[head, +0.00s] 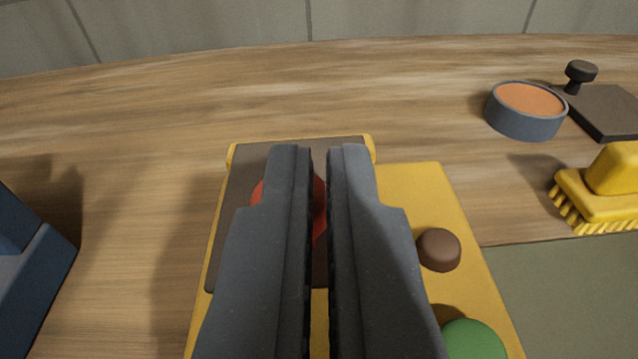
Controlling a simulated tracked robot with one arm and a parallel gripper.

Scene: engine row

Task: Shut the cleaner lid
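A yellow box-like unit (415,190) lies below my gripper in the middle of the head view. A dark brown panel (245,180) with a raised yellow edge at its far end covers its left part. A red round part (262,192) on the panel is partly hidden by my fingers. A brown knob (438,249) and a green knob (473,341) are on its right side. I cannot tell which part is the cleaner lid. My gripper (319,150) reaches forward over the panel, its fingers a narrow gap apart with nothing held; contact cannot be told.
A blue-grey object (35,285) stands at the left edge. A round tin with orange content (526,108), a dark plate with a black knob (605,110) and a yellow brush (605,190) are at right. A grey-green surface (570,290) lies at lower right.

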